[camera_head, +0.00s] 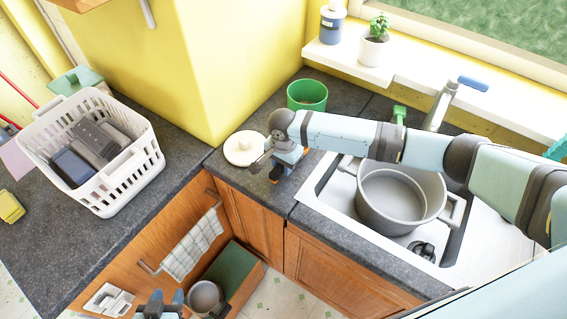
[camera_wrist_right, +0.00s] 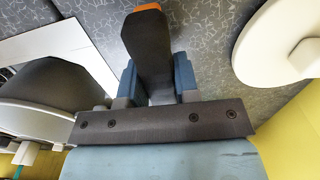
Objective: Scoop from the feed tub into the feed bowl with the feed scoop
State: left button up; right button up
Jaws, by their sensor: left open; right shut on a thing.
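My right gripper (camera_head: 280,168) hangs low over the dark counter left of the sink. It is shut on a dark handle with an orange end, which I take for the feed scoop; the handle (camera_wrist_right: 152,55) stands between the blue fingers in the right wrist view. The scoop's far end is not clear. A green tub (camera_head: 307,96), probably the feed tub, stands behind the gripper; its contents are not clear. My left gripper (camera_head: 160,304) is open at the bottom edge. A grey round vessel (camera_head: 205,297) is right of it; I cannot tell whether it is the feed bowl.
A white round lid with a knob (camera_head: 245,148) lies left of my right gripper and shows in the right wrist view (camera_wrist_right: 285,45). A big grey pot (camera_head: 400,199) sits in the sink under my right arm. A white basket (camera_head: 148,150) stands left. A plant (camera_head: 374,52) is on the sill.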

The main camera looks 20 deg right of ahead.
jog(key=shift+r+p, duration=1.45)
jog(key=shift+r, duration=1.2)
